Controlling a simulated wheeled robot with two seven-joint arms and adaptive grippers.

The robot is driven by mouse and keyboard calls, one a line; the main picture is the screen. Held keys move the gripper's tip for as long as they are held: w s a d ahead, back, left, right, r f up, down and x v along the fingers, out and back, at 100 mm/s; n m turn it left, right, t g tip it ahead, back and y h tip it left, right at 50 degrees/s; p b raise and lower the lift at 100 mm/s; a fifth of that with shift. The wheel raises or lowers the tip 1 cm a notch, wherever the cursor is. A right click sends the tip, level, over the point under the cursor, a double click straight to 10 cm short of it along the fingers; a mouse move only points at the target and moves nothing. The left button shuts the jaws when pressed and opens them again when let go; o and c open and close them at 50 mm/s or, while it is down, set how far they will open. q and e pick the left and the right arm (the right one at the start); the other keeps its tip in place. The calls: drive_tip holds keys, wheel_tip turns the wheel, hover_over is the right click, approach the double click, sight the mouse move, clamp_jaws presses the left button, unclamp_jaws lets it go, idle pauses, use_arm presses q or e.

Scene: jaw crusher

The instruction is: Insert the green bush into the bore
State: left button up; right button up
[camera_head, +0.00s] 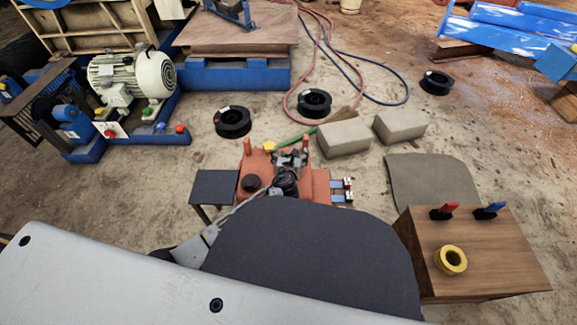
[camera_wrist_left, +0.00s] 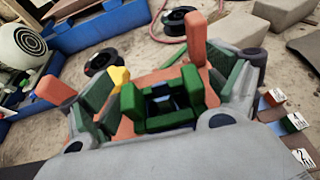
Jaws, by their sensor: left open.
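The orange machine (camera_head: 316,183) stands on the floor in the middle of the head view, with upright orange posts. My left gripper (camera_head: 290,160) is over its top, its fingers pointing away from me. In the left wrist view the gripper (camera_wrist_left: 165,92) is open, with a wide gap between its green-padded fingers. A dark green blocky piece (camera_wrist_left: 128,107) with a dark opening sits between them; it may be the green bush. I cannot tell whether it is seated in a bore, and no bore is clearly visible. My right gripper is not in view.
A wooden block (camera_head: 490,262) at right carries a yellow ring (camera_head: 450,260) and red and blue handled items. Grey blocks (camera_head: 343,138) and black reels (camera_head: 232,121) lie behind the machine. A small dark table (camera_head: 213,186) stands at its left. Numbered tags (camera_wrist_left: 305,158) show at its right.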

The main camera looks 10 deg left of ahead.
use_arm(q)
drive_tip(key=v, duration=1)
drive_tip(key=shift+s, duration=0.2)
drive_tip(key=shift+d, duration=0.1)
idle(0.9)
